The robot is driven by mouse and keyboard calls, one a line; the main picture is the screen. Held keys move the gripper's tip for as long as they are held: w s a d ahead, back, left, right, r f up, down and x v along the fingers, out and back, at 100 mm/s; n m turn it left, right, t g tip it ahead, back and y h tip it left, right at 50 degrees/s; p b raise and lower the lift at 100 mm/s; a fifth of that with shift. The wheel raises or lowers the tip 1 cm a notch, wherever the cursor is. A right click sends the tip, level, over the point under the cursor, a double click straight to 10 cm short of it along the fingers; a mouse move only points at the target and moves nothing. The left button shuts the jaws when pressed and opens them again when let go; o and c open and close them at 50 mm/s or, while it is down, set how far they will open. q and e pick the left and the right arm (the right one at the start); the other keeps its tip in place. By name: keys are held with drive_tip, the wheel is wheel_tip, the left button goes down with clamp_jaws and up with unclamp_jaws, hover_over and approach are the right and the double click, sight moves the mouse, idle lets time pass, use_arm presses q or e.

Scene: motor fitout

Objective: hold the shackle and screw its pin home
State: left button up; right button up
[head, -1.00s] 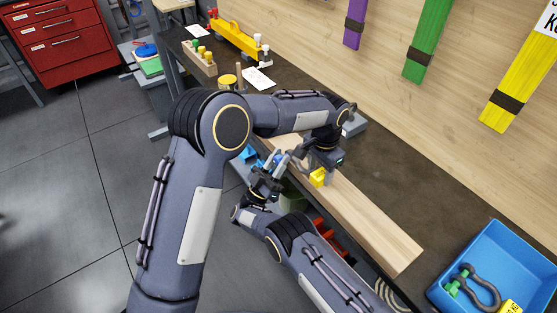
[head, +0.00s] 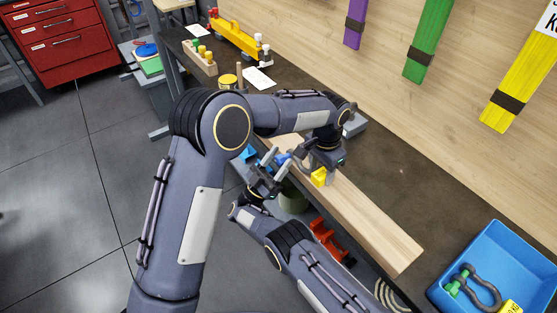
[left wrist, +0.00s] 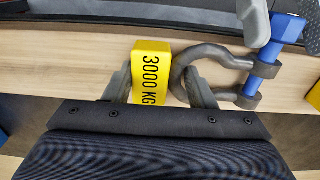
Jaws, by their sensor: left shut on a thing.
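In the left wrist view a dark grey shackle (left wrist: 190,62) lies sideways, with its blue pin (left wrist: 265,68) through both ears and a yellow tag (left wrist: 150,72) reading "3000 KG" beside its bow. My left gripper (left wrist: 160,92) is shut on the shackle's bow, with the tag also between its fingers. In the head view my left gripper (head: 325,165) is over the wooden board, with the yellow tag (head: 319,177) below it. My right gripper (head: 276,164) is left of it, fingers apart. In the wrist view its grey fingers stand either side of the pin's head, apparently with gaps.
A pale wooden board (head: 375,220) lies along the dark bench (head: 400,190). A blue tray (head: 455,257) at bottom right holds another shackle (head: 485,290) with a green pin. Orange-red things (head: 328,240) sit below the bench edge. A yellow crane-like model (head: 235,37) stands far back.

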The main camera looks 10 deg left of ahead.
drive_tip(key=shift+r, duration=0.1)
wheel_tip(320, 180, up, 10)
drive_tip(key=shift+f, duration=0.1)
idle(0.5)
drive_tip(key=shift+c, duration=1.2)
drive_tip(key=shift+s+a+f+g, duration=0.15)
drive_tip(key=shift+a+f+g, duration=0.1)
drive_tip(key=shift+g, duration=0.05)
drive_tip(key=shift+c, duration=0.2)
drive_tip(key=s+a+f+g+y, duration=0.5)
drive_tip(key=s+a+f+g, duration=0.25)
drive_tip(key=f, duration=0.25)
drive_tip(key=shift+m+t, duration=0.4)
drive_tip(key=shift+t, duration=0.05)
drive_tip(key=x, duration=1.1)
drive_tip(key=shift+w+d+r, duration=0.1)
drive_tip(key=shift+w+d, duration=0.05)
drive_tip(key=shift+d, duration=0.05)
